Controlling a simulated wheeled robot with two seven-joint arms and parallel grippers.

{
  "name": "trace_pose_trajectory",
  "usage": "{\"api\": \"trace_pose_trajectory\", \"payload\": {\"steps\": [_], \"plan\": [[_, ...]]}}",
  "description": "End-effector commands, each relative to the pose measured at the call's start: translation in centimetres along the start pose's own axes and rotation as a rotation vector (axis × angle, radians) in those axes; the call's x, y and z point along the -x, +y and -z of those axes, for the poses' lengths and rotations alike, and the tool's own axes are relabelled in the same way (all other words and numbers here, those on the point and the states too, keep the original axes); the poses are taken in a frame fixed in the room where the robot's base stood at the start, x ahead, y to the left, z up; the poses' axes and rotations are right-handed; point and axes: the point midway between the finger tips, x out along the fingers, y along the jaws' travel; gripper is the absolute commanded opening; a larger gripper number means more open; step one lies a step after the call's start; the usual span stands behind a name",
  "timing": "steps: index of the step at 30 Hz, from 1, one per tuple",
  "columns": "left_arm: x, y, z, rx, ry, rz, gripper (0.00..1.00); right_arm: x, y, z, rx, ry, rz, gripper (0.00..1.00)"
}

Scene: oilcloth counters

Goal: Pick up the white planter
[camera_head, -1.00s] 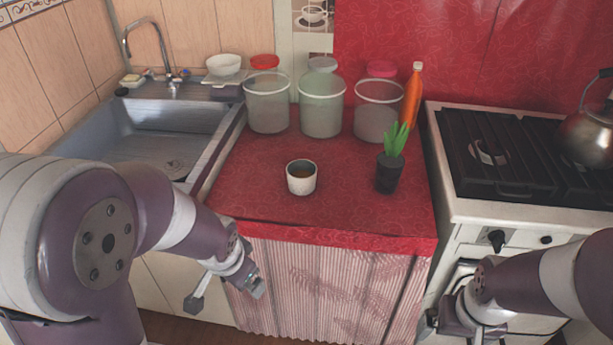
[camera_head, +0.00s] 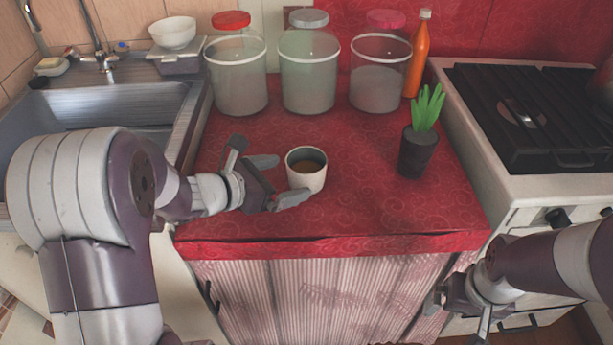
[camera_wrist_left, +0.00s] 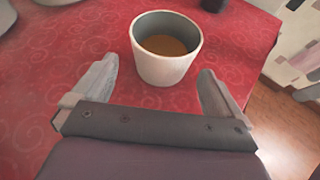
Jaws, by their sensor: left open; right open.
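The white planter (camera_head: 306,177), a small round pot with brown contents, stands upright on the red cloth counter (camera_head: 345,215). It also shows in the left wrist view (camera_wrist_left: 165,68), just ahead of and partly between the fingertips. My left gripper (camera_head: 279,181) is open and low over the counter, immediately left of the planter, its fingers pointing at it. In the left wrist view the fingers (camera_wrist_left: 156,76) show a gap to the planter on either side. My right gripper (camera_head: 461,306) is open and empty, low in front of the stove, away from the planter.
A dark pot with a green plant (camera_head: 418,145) stands right of the planter. Several large jars (camera_head: 309,80) and an orange bottle (camera_head: 415,60) line the back. The sink (camera_head: 110,115) is left, the stove (camera_head: 535,115) right. The counter in front of the planter is clear.

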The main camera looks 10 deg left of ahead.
Motion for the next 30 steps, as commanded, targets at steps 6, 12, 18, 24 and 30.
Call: {"api": "trace_pose_trajectory", "payload": {"steps": [6, 12, 18, 24, 30], "plan": [[-3.9, -0.4, 0.0, 0.001, 0.001, 0.005, 1.0, -0.7, 0.0, -0.1, 0.0, 0.0, 0.0, 1.0], [-5.5, -0.2, -0.2, 0.001, 0.001, 0.001, 1.0, -0.8, 0.0, -0.1, 0.0, 0.0, 0.0, 1.0], [-5.4, -0.2, -0.2, 0.001, 0.001, 0.0, 0.84, -0.8, 0.0, -0.1, 0.0, 0.0, 0.0, 1.0], [-5.4, -0.2, -0.2, 0.002, 0.001, -0.001, 0.52, -0.8, 0.0, -0.1, 0.0, 0.0, 0.0, 1.0], [-5.3, -0.2, -0.4, 0.002, 0.001, -0.001, 0.52, -0.7, 0.0, -0.1, 0.0, 0.0, 0.0, 1.0]]}}
